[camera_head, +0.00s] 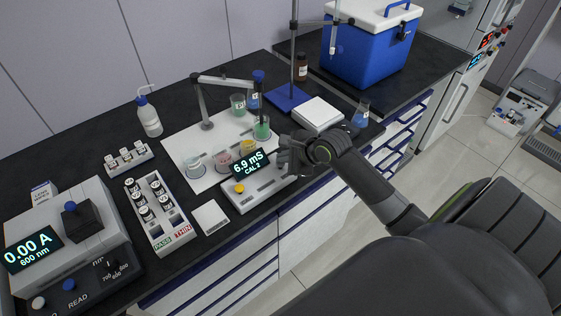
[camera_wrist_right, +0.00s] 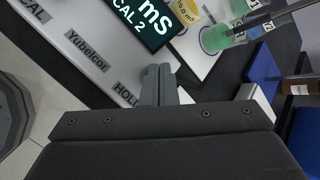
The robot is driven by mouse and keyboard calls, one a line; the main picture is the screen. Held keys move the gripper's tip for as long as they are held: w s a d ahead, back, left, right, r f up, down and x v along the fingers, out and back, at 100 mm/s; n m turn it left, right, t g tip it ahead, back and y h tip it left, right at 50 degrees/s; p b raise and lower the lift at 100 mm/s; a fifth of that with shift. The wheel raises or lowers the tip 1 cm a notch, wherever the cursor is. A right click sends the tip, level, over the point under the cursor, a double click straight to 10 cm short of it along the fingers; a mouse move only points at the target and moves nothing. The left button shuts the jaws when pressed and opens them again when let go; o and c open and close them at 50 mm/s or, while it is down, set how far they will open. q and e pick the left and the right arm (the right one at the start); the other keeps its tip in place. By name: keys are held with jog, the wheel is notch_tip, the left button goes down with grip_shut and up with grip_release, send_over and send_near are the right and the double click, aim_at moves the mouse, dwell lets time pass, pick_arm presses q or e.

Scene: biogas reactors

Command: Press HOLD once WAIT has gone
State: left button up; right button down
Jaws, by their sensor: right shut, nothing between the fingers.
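The meter (camera_head: 262,192) stands near the bench's front edge. Its lit display (camera_head: 250,163) reads "6.9 mS" with "CAL 2" below; no WAIT shows on it. The display also shows in the right wrist view (camera_wrist_right: 145,22), cut off by the frame. A yellow button (camera_head: 239,187) is at the meter's left end. My right gripper (camera_head: 284,158) is shut and empty at the meter's right end. In the right wrist view its fingers (camera_wrist_right: 160,78) are beside the HOLD label (camera_wrist_right: 125,92) and cover its end. The HOLD button is hidden, and I cannot tell whether they touch it.
Several beakers, one with green liquid (camera_head: 262,129), stand on a white mat (camera_head: 180,143) behind the meter, with a probe arm (camera_head: 222,82) over them. A white square-topped device (camera_head: 318,113) is to the right. A vial rack (camera_head: 165,232) and photometer (camera_head: 85,235) are left.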

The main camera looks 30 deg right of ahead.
aim_at(284, 164)
jog(key=shift+f, duration=0.7)
dwell(0.6)
jog(key=shift+r, duration=0.1)
jog(key=shift+r+p, duration=1.25)
jog(key=shift+p, duration=0.55)
notch_tip(284, 164, up, 5)
jog(key=p, duration=0.7)
jog(key=shift+s, duration=0.1)
